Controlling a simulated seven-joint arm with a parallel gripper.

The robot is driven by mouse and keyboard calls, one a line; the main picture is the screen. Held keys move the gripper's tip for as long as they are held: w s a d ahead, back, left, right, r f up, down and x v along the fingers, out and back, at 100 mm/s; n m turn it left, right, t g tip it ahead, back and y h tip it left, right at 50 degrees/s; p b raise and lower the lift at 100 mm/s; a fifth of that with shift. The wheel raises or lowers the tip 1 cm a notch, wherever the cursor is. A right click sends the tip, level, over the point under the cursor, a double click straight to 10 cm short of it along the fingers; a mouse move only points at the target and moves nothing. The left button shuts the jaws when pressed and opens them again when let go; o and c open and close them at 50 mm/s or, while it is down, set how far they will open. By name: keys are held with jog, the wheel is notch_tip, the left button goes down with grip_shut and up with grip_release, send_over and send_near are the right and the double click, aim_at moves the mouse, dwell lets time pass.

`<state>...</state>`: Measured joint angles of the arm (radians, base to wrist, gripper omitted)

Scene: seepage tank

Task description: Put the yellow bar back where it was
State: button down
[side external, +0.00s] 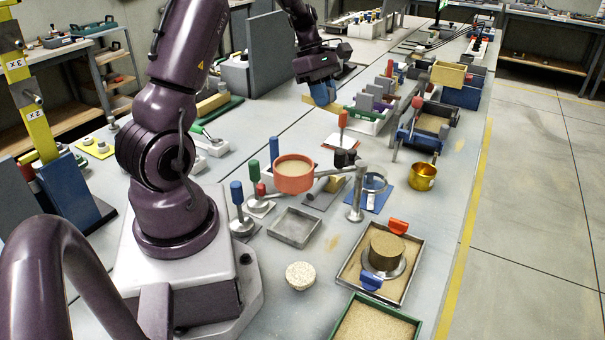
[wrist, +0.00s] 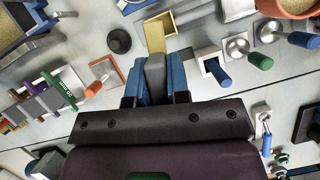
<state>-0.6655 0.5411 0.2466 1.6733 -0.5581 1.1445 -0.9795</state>
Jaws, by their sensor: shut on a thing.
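My gripper (side external: 325,101) has blue fingers and points down over the far middle of the bench in the side view. In the wrist view its fingers (wrist: 156,58) are close together, with a grey part between them. The yellow bar (wrist: 156,30) shows just past the fingertips, in line with the gap between them, and is held there. The fingers hide its near end. A small yellow block (side external: 335,184) sits on a dark grey plate (side external: 316,200) nearer the camera.
An orange-red pan (side external: 294,184) of sand and upright handles, including a green one (side external: 255,170), stand nearby. A red-handled tool (side external: 343,118) and a white tray of grey plates (side external: 366,121) are close to the gripper. An empty grey tray (side external: 294,238) lies nearer the camera.

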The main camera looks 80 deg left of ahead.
aim_at(307, 95)
jog(key=s+a+n, duration=0.1)
jog(key=a, duration=0.1)
jog(key=s+a+n, duration=0.1)
jog(key=s+a, duration=0.1)
jog(key=shift+s+a+r+t+y, duration=0.15)
jog(key=shift+s+a+t+y, duration=0.05)
jog(key=shift+t+y, duration=0.2)
notch_tip(307, 95, down, 17)
jog(key=shift+r, duration=0.15)
jog(key=shift+f, duration=2.15)
jog(key=shift+f, duration=0.15)
jog(key=c, duration=1.1)
grip_release()
